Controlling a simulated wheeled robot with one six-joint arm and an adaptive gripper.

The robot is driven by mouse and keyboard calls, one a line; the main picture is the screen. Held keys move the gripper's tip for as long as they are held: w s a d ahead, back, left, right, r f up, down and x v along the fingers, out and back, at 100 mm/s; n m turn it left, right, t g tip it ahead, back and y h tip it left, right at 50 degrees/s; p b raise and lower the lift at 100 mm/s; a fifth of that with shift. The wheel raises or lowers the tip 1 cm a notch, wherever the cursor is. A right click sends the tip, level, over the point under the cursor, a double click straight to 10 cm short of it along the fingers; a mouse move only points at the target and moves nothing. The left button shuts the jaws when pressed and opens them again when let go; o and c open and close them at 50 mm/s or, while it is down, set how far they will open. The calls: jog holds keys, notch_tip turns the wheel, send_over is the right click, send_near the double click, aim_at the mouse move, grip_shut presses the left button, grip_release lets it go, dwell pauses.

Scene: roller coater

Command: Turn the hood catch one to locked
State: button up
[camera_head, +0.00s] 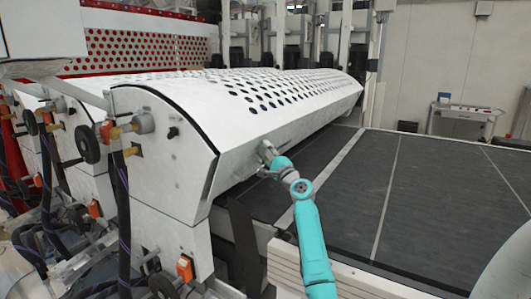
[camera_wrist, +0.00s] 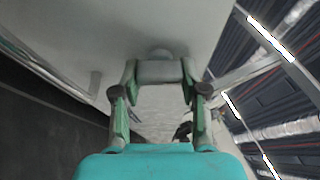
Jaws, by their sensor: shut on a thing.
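The hood catch (camera_wrist: 160,71) is a pale grey handle on the white hood panel, seen in the wrist view. Its round base (camera_wrist: 160,54) shows just behind the handle. My gripper (camera_wrist: 159,80) is shut on the handle, with a green-sided finger at each end of it. In the head view my gripper (camera_head: 268,153) is against the front face of the white hood (camera_head: 215,145), near its lower edge. The catch is mostly hidden there by my gripper. I cannot tell from these views whether the catch is locked.
A dark conveyor bed (camera_head: 350,180) with pale strips lies right of the hood. Hoses, black handwheels (camera_head: 87,143) and orange switches (camera_head: 186,268) crowd the machine's left end. A white rail (camera_head: 330,285) runs along the front. A small table (camera_head: 465,118) stands at the back right.

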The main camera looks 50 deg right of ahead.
dwell(0.5)
jog(key=o, duration=1.2)
jog(key=shift+c, duration=0.2)
jog(key=shift+s, duration=0.1)
jog(key=v, duration=1.2)
jog(key=shift+f, duration=0.15)
